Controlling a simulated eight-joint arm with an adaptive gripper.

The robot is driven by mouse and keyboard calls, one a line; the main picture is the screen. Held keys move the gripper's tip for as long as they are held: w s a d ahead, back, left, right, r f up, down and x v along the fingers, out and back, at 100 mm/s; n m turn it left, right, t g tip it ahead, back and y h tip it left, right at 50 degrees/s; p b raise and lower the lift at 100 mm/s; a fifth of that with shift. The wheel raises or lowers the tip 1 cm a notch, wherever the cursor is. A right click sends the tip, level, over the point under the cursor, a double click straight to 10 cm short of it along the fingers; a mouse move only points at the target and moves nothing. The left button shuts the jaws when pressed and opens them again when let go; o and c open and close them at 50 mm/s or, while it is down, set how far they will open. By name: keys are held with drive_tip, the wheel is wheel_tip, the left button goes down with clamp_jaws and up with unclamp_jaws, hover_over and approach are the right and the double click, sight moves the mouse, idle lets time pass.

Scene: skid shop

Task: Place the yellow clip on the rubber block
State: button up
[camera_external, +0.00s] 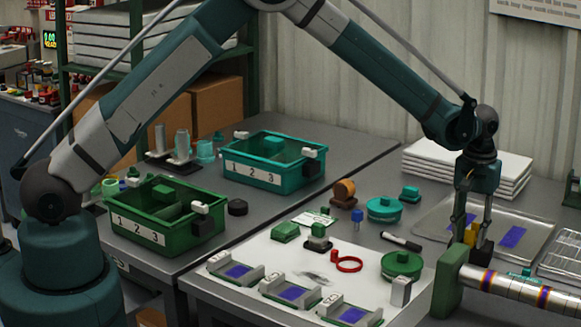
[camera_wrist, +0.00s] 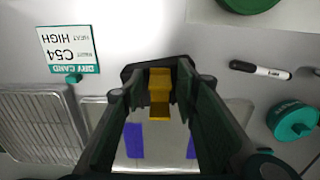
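My gripper (camera_external: 472,238) points down at the right side of the bench, over the shiny metal tray. Its fingers are spread apart. The yellow clip (camera_wrist: 160,92) stands between the two fingers in the wrist view, with gaps seeming to show on both sides. It also shows as a small yellow piece (camera_external: 470,234) low between the fingers in the external view. A dark block (camera_external: 485,251), possibly the rubber block, is right beside the clip and partly hidden by the gripper. I cannot tell whether the clip touches it.
A horizontal metal pipe with a green end flange (camera_external: 449,282) lies just in front of my gripper. A wire rack (camera_wrist: 40,122), a marker (camera_wrist: 260,69) and a teal round container (camera_wrist: 292,121) are nearby. Stacked white sheets (camera_external: 467,166) lie behind.

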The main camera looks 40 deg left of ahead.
drive_tip(key=shift+r, duration=0.15)
wheel_tip(320, 180, up, 12)
drive_tip(key=p, duration=0.1)
drive_tip(key=shift+p, duration=0.3)
idle(0.6)
idle(0.5)
